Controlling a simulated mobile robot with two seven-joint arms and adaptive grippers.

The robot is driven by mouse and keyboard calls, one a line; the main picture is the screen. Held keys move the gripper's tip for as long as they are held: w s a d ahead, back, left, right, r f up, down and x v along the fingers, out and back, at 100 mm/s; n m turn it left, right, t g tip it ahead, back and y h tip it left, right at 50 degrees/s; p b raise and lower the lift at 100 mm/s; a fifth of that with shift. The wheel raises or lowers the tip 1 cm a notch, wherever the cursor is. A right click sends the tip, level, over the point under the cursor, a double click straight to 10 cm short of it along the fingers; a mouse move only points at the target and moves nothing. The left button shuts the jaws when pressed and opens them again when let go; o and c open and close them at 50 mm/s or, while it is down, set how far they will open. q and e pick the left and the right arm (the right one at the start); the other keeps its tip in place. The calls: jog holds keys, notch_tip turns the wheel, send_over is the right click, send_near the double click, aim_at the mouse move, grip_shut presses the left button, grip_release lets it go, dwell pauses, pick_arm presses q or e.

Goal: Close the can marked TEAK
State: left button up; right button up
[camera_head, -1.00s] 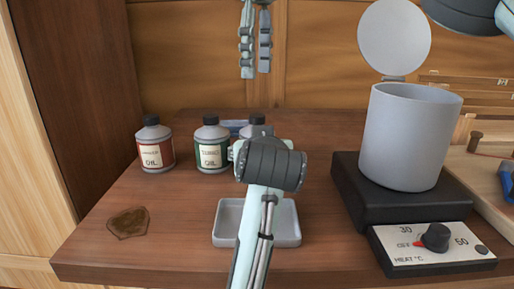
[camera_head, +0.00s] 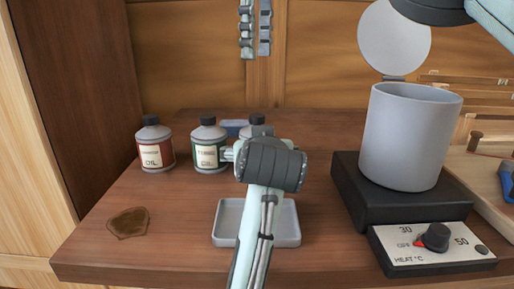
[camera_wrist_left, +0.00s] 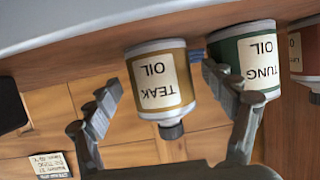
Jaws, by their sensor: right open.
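The TEAK can (camera_wrist_left: 160,87) has an ochre band and pale label and appears upside down in the left wrist view. A dark cap (camera_wrist_left: 172,130) shows at its neck; I cannot tell how tightly it sits. In the head view the TEAK can (camera_head: 247,132) is partly hidden behind my left arm. My left gripper (camera_wrist_left: 166,82) is open, its fingers apart on either side of the TEAK can; contact is unclear. One finger overlaps the green TUNG can (camera_wrist_left: 259,62). My right gripper (camera_head: 256,52) is open and empty, high above the bench, pointing down.
The TUNG can also shows in the head view (camera_head: 209,150), beside a red-brown can (camera_head: 155,150). A grey tray (camera_head: 228,236) lies in front. A lidded pot (camera_head: 410,140), lid raised, stands on a heater (camera_head: 357,205) at right. A brown patch (camera_head: 128,222) lies at front left.

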pick_arm(q)
jog(key=shift+s, duration=0.1)
jog(key=v, duration=1.2)
